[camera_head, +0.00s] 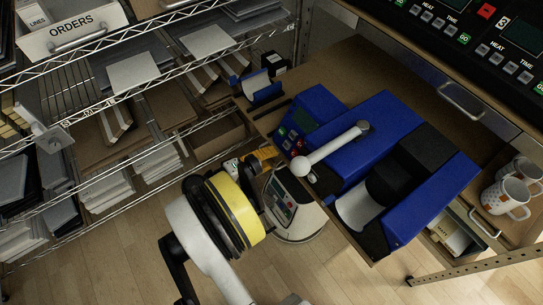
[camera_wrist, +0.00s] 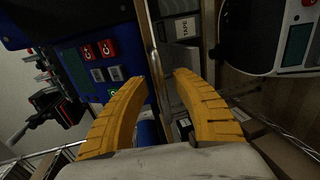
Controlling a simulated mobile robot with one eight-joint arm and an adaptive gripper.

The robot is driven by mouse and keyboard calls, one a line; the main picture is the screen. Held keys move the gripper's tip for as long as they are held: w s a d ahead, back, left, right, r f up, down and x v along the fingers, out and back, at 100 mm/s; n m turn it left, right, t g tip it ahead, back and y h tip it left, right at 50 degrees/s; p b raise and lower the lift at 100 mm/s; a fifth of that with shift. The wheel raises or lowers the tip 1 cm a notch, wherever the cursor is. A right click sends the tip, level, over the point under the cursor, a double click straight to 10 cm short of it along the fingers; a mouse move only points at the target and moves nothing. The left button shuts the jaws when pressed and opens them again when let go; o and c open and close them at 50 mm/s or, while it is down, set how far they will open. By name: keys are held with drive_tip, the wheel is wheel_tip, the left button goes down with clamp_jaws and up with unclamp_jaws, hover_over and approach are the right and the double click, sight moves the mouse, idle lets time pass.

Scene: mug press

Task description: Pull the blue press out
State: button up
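The blue press (camera_head: 362,158) sits on the wooden table in the head view. It has a white lever with a round knob (camera_head: 301,166), a black round part and a pale curved part on its right side. Its control panel with red and grey buttons also shows at the upper left of the wrist view (camera_wrist: 88,62). My gripper (camera_head: 264,155) is beside the table's left edge, left of the control panel. In the wrist view its yellow fingers (camera_wrist: 161,80) are apart with nothing held between them; the table edge lies beyond them.
A small blue holder (camera_head: 263,90) stands at the table's far left corner. White patterned mugs (camera_head: 506,199) are at the right. A wire shelf (camera_head: 120,88) with paper and boxes is at the left. A rounded white machine (camera_head: 292,212) is on the floor near my gripper.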

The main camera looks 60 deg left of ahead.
drive_tip(key=v, duration=1.2)
drive_tip(key=shift+w, duration=0.1)
